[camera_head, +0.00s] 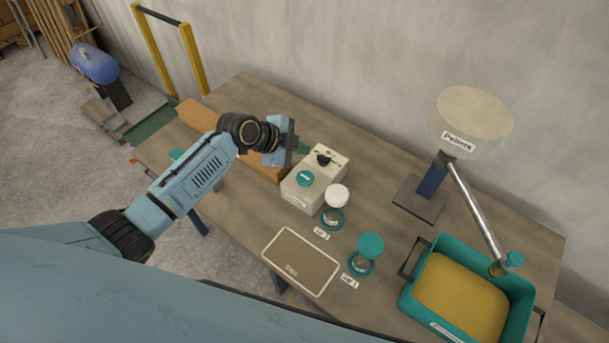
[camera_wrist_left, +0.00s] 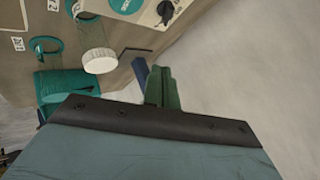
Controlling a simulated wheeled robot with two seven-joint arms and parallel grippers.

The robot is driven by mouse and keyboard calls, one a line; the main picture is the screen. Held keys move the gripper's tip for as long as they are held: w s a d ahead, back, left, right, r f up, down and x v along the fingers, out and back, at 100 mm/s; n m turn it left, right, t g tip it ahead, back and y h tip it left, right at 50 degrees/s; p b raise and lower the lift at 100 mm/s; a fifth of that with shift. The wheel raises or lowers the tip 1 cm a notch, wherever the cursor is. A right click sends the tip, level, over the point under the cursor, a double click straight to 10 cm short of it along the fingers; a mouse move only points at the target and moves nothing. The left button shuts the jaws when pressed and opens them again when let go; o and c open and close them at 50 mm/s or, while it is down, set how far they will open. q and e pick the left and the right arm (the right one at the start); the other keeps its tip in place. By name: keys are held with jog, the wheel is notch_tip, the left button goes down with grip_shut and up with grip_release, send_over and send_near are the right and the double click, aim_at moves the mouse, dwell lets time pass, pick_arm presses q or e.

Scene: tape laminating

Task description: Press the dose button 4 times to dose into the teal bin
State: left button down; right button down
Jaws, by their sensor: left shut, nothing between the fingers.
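The control box (camera_head: 327,174) is cream, with a round teal button (camera_head: 304,178) on its near part and a black knob (camera_head: 323,159) on its far part. My left gripper (camera_head: 303,149) is shut and empty beside the knob end of the box, apart from the teal button. In the left wrist view its closed green fingers (camera_wrist_left: 162,88) point away from the box, whose button (camera_wrist_left: 125,4) shows at the top edge. The teal bin (camera_head: 408,299) stands at the right, holding yellow pellets (camera_head: 460,297). My right gripper is not in view.
A hopper labelled Pellets (camera_head: 470,122) stands behind, its metal tube (camera_head: 474,210) slanting down over the bin. A white-lidded jar (camera_head: 336,195), a teal-lidded jar (camera_head: 370,246) and a framed brown mat (camera_head: 300,262) lie nearer. An orange-brown block (camera_head: 197,115) lies behind my left arm.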

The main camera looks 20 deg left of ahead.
pick_arm(q)
jog(key=b, duration=0.7)
send_near(312, 173)
jog(key=x, duration=0.4)
jog(key=shift+w+d, duration=0.25)
jog(key=shift+w, duration=0.05)
jog(key=shift+f, duration=0.1)
dwell(1.2)
jog(key=shift+f+b, duration=0.3)
jog(key=shift+b, duration=0.25)
